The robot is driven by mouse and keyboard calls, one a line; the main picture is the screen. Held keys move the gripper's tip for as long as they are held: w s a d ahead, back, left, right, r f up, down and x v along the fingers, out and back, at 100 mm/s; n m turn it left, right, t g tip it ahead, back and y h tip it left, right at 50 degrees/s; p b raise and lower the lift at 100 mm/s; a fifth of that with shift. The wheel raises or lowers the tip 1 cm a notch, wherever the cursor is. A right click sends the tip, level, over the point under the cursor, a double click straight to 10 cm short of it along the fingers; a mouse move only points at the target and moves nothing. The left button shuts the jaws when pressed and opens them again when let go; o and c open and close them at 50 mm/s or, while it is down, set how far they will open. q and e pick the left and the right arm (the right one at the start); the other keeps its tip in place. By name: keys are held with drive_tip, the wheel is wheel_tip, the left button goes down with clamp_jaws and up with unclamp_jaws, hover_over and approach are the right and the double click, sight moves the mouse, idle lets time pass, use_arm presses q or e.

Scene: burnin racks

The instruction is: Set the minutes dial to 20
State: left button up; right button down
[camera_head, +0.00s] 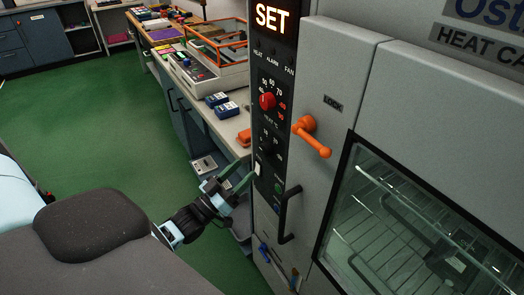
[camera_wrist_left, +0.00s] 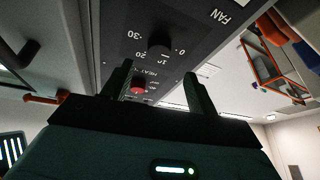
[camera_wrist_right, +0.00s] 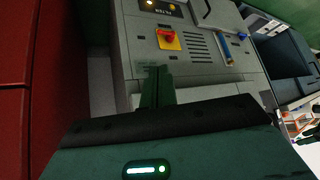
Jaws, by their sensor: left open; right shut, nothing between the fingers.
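The minutes dial (camera_head: 266,143) is a black knob on the dark control panel, below the red heat dial (camera_head: 267,101). In the left wrist view the black dial (camera_wrist_left: 160,46) shows upside down with a 0 to 30 scale around it; its pointer setting is too small to read. My left gripper (camera_head: 240,183) is open and empty, below and left of the dial in the head view. In its wrist view the fingers (camera_wrist_left: 158,75) stand apart, short of the dial. My right gripper (camera_wrist_right: 160,72) is shut and empty, away from the dial.
An orange lock handle (camera_head: 314,136) sticks out right of the panel. A black door handle (camera_head: 288,213) is below it. A bench (camera_head: 222,124) with blue and orange items stands at left. In the right wrist view a red knob (camera_wrist_right: 167,37) sits on a yellow plate.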

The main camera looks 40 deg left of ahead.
sight(263, 151)
use_arm(q)
drive_tip(key=p+x, duration=0.1)
drive_tip(key=x, duration=0.5)
drive_tip(key=shift+w+d+r, duration=0.1)
drive_tip(key=shift+w+r, duration=0.05)
drive_tip(key=shift+r, duration=0.1)
drive_tip(key=shift+w+d+r, duration=0.15)
drive_tip(key=shift+w, duration=0.4)
use_arm(e)
drive_tip(key=shift+s+d+r, duration=0.15)
drive_tip(key=shift+d+r, duration=0.05)
drive_tip(key=shift+r, duration=0.2)
use_arm(q)
drive_tip(key=shift+c, duration=0.5)
drive_tip(key=c, duration=0.9)
drive_tip(key=shift+m, duration=0.3)
use_arm(e)
drive_tip(key=shift+f, duration=0.1)
